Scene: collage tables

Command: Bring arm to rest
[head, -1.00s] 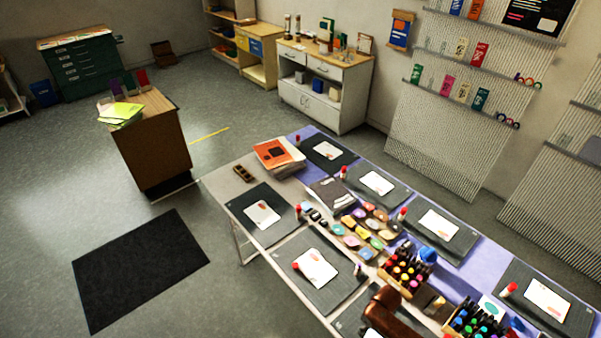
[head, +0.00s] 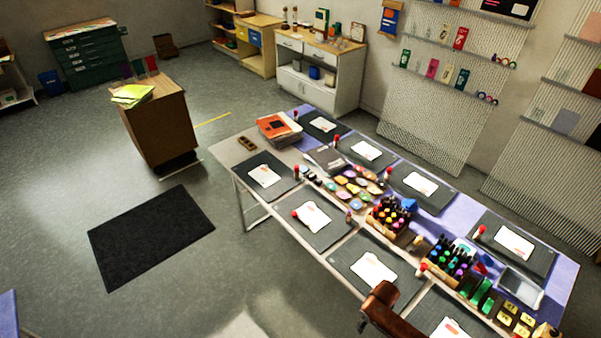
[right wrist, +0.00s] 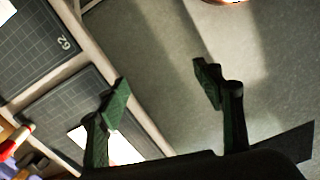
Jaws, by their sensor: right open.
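My right gripper (right wrist: 160,80) is open in the right wrist view, with its two dark green fingers well apart and nothing between them. It hangs by the edge of the long work table, with grey floor (right wrist: 185,120) showing between and beyond the fingers. In the head view, a brown part of my right arm shows at the bottom edge, over the near side of the long table (head: 222,160); the fingers are hard to make out there. My left gripper is not in view.
The table holds dark cutting mats (head: 310,221) with white cards, a box of markers (head: 390,216) and red-capped glue sticks (head: 480,232). A wooden cabinet (head: 160,125) and a black floor mat (head: 150,240) stand apart to the left. Floor between them is clear.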

